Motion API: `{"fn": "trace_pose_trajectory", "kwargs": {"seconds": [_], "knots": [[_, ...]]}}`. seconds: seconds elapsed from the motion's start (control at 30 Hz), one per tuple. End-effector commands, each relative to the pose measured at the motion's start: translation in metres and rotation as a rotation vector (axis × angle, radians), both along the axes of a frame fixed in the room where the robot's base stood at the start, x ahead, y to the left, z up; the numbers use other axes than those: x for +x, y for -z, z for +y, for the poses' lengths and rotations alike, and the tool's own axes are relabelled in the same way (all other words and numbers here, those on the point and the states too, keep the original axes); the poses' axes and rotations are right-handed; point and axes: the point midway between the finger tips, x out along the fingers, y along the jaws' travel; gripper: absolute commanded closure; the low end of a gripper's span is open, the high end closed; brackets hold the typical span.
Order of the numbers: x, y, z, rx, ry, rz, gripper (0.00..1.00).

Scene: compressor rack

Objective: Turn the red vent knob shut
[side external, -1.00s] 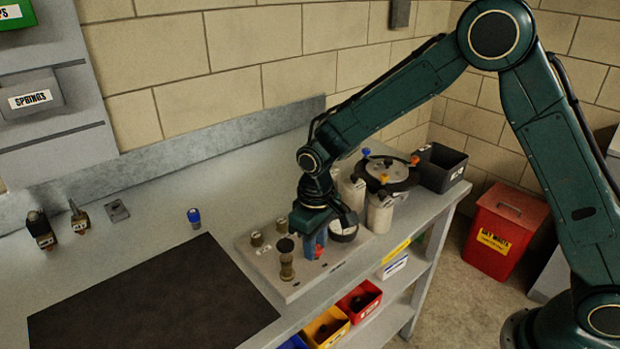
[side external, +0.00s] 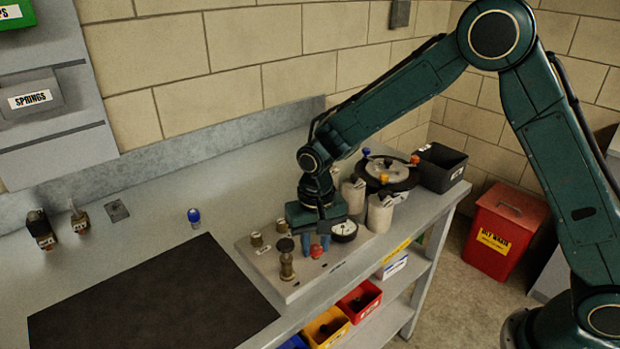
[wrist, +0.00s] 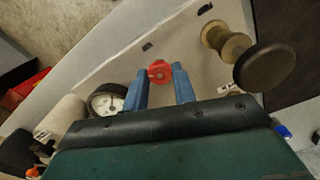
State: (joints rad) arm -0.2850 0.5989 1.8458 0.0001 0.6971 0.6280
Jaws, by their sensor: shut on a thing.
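The red vent knob (wrist: 159,72) sits on the light grey panel (wrist: 115,78), between the blue fingers of my gripper (wrist: 160,69) in the wrist view. In the side external view, the knob (side external: 316,252) shows low between the fingertips of my gripper (side external: 315,246), partly hidden by them. My gripper points down and is shut on the knob, one finger on each side. The knob's marking is too small to read.
A round white gauge (side external: 344,231) stands just right of my gripper. A brass fitting with a dark cap (side external: 287,260) stands close on the left. Pale canisters (side external: 380,213) and a round lidded pot (side external: 391,172) are behind. The dark mat (side external: 150,295) is clear.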

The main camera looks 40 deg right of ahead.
Motion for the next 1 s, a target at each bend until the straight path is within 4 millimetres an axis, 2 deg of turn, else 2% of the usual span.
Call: {"fn": "trace_pose_trajectory", "kwargs": {"seconds": [0.27,0.3,0.4,0.77,1.0], "knots": [[0.000,0.000,0.000,-0.001,0.002,0.001,0.96],[0.000,0.000,0.000,-0.001,0.002,0.001,0.69],[0.000,0.000,0.000,0.000,0.001,0.001,0.51],[0.000,-0.001,0.000,0.000,0.000,0.000,0.51],[0.001,-0.017,0.000,0.001,0.000,-0.003,0.51]]}}
